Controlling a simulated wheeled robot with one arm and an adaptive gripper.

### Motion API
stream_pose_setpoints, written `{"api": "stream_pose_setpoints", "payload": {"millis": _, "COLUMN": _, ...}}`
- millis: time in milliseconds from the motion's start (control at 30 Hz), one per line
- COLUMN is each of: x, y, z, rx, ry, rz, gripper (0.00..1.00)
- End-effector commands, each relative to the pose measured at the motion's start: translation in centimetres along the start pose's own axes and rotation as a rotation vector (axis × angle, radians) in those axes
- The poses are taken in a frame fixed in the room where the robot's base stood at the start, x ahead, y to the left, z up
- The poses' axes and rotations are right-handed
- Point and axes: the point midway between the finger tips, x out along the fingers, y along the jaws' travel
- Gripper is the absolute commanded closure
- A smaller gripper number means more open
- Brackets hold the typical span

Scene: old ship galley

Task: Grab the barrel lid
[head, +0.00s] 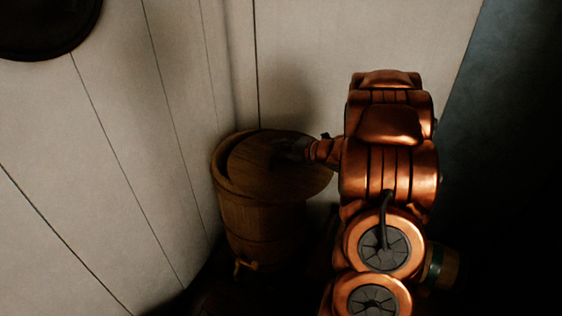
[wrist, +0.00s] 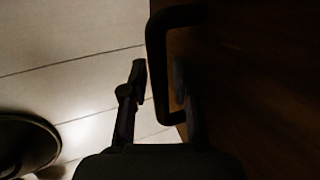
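The barrel lid (head: 265,172) is a round brown wooden disc on top of the wooden barrel (head: 262,228). It sits off-centre to the right, baring the barrel's rim at the left; whether it touches the rim is unclear. In the wrist view the lid (wrist: 265,80) fills the dark right side, with a black U-shaped handle (wrist: 157,60). My gripper (head: 288,150) is at the lid's upper right in the head view, dark and hard to make out. In the wrist view my gripper (wrist: 160,80) has its fingers apart, one on each side of the handle bar, the right finger inside the loop.
Pale plank walls (head: 130,130) stand close behind and left of the barrel. A wooden tap (head: 244,266) sticks out low on the barrel's front. A dark round object (head: 40,25) is at the upper left. The right side is dark.

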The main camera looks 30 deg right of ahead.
Motion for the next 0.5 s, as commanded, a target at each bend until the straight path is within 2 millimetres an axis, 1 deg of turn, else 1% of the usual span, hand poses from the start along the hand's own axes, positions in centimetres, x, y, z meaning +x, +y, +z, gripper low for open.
{"api": "stream_pose_setpoints", "payload": {"millis": 133, "x": -0.01, "y": -0.02, "z": 0.00, "rx": 0.000, "ry": 0.000, "rz": 0.000, "gripper": 0.71}}
{"api": "stream_pose_setpoints", "payload": {"millis": 167, "x": -0.02, "y": -0.02, "z": -0.01, "rx": 0.000, "ry": 0.000, "rz": 0.000, "gripper": 0.73}}
{"api": "stream_pose_setpoints", "payload": {"millis": 400, "x": -0.04, "y": -0.02, "z": 0.00, "rx": 0.001, "ry": 0.000, "rz": 0.000, "gripper": 0.98}}
{"api": "stream_pose_setpoints", "payload": {"millis": 433, "x": -0.04, "y": -0.02, "z": 0.00, "rx": 0.001, "ry": 0.000, "rz": 0.000, "gripper": 1.00}}
{"api": "stream_pose_setpoints", "payload": {"millis": 500, "x": -0.04, "y": -0.02, "z": 0.00, "rx": 0.001, "ry": 0.000, "rz": 0.000, "gripper": 1.00}}
